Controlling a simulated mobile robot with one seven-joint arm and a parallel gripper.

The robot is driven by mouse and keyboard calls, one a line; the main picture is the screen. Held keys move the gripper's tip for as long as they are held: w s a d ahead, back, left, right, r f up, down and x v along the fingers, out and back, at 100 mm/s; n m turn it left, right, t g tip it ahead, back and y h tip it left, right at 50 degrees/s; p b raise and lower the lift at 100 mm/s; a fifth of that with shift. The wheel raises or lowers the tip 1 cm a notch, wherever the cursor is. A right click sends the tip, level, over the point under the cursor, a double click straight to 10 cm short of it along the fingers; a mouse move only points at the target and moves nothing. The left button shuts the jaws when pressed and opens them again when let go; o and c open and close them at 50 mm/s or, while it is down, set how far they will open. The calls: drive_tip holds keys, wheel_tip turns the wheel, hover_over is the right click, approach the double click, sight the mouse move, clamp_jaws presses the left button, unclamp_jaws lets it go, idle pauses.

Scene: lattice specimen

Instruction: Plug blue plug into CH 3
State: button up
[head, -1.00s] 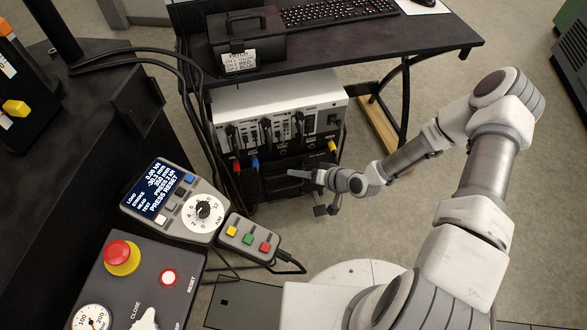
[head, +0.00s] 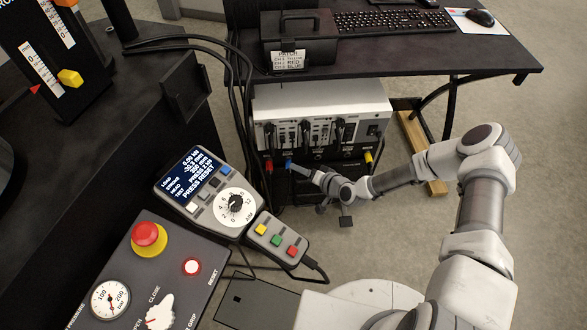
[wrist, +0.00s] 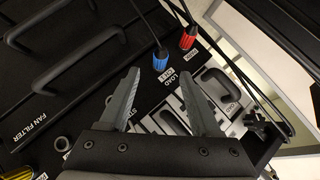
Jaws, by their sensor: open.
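The blue plug (head: 288,167) sits on the lower front of the grey instrument box (head: 318,104), with a black cable on it. The wrist view shows this blue plug (wrist: 161,60) at the label strip, beside the red plug (wrist: 188,40). My gripper (wrist: 165,72) is open and empty. Its fingertips point at the blue plug, one on each side in the picture; I cannot tell the remaining depth. In the head view my gripper (head: 298,171) is just right of the blue plug. The CH 3 label and socket cannot be made out.
A yellow plug (head: 368,157) is at the box's right. Black cables hang at its left. The desk (head: 430,50) overhangs the box, carrying a black case (head: 298,42). A control pendant (head: 210,190) stands at left. Two black handles (wrist: 62,72) show in the wrist view.

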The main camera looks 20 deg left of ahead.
sight(288, 164)
drive_tip(key=b+x, duration=0.1)
drive_tip(key=x, duration=0.4)
drive_tip(key=shift+w+a+f, duration=0.15)
drive_tip(key=shift+a, duration=0.1)
drive_tip(key=shift+c, duration=0.3)
clamp_jaws()
idle(0.4)
